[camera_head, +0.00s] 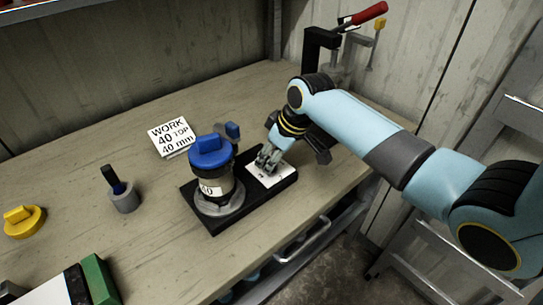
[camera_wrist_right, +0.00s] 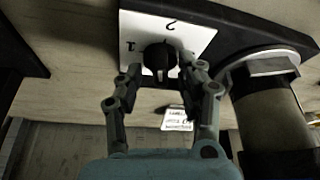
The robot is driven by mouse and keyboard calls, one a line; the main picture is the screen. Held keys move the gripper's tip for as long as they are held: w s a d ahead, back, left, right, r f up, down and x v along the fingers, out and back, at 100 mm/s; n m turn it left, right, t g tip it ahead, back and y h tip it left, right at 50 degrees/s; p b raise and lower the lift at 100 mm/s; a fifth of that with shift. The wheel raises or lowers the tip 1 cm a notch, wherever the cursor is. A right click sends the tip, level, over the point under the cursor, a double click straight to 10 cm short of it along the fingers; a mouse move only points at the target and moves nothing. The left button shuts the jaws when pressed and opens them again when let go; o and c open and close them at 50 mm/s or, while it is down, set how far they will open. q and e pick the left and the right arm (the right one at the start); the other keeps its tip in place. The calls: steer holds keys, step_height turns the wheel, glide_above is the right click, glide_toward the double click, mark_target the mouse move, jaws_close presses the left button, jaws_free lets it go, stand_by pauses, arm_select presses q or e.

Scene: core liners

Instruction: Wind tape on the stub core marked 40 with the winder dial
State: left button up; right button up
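The stub core marked 40 (camera_head: 212,187) stands upright on a grey round seat (camera_head: 219,207) at the left of the black winder base (camera_head: 252,205). A blue cap with a raised grip (camera_head: 210,150) sits on top of it. The white dial plate (camera_head: 284,176) is at the base's right end; in the right wrist view it carries a round black knob (camera_wrist_right: 160,57). My right gripper (camera_head: 266,163) is over the plate. In the right wrist view its fingers (camera_wrist_right: 166,72) are apart on either side of the knob; firm contact is not visible. My left gripper is out of view.
A white card (camera_head: 171,137) reading WORK 40 TOP 40 mm lies behind the winder. A grey ring with a dark post (camera_head: 124,198), a yellow cap (camera_head: 24,222) and a green block (camera_head: 98,280) are to the left. A red-handled clamp (camera_head: 366,14) stands at the back right.

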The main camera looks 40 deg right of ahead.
steer(key=shift+c, duration=0.8)
steer(key=shift+a+r, duration=0.1)
jaws_close()
steer(key=m+p, duration=0.1)
steer(key=p, duration=0.1)
steer(key=shift+r+m+h+p, duration=0.3)
steer(key=shift+r+h+p, duration=0.05)
steer(key=shift+h+p, duration=0.05)
steer(key=shift+m+p, duration=0.35)
steer(key=shift+m, duration=0.05)
steer(key=shift+f+m+h, duration=0.25)
steer(key=shift+m+h, duration=0.05)
steer(key=shift+m, duration=0.1)
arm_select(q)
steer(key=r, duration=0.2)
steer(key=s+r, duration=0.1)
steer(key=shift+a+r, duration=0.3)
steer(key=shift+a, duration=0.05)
